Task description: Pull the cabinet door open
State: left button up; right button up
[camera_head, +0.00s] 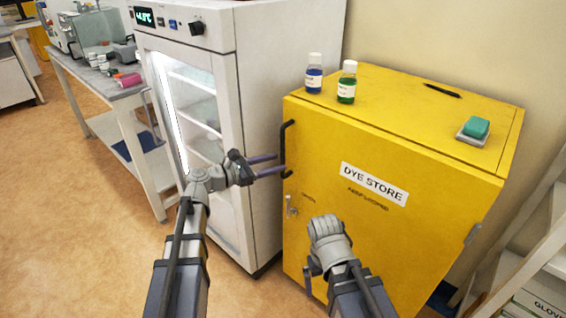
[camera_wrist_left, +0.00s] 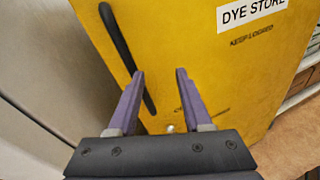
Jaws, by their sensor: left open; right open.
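The yellow cabinet (camera_head: 400,240) labelled DYE STORE stands at right, its door shut. A black vertical bar handle (camera_head: 284,150) is at the door's upper left edge; it slants through the left wrist view (camera_wrist_left: 117,38). My left gripper (camera_head: 280,163) is open at the handle's lower part. In the left wrist view, the handle passes behind the left finger's tip, and its lower end shows between the fingers. I cannot tell whether they touch. My right gripper (camera_head: 327,235) is low in front of the door; its fingers are mostly hidden.
A glass-door fridge (camera_head: 245,190) stands close at left. A key-like fitting (camera_head: 291,206) sits below the handle.

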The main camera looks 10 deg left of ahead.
pick_arm(q)
jog(key=w+a+r+n+t, duration=0.1)
jog(key=w+a+n+t, duration=0.1)
jog(key=a+n, duration=0.15)
jog(key=x, duration=0.7)
jog(key=shift+w+d+r, duration=0.15)
jog(key=shift+d+r, duration=0.1)
jog(key=shift+c, duration=0.2)
grip_shut()
dwell(1.1)
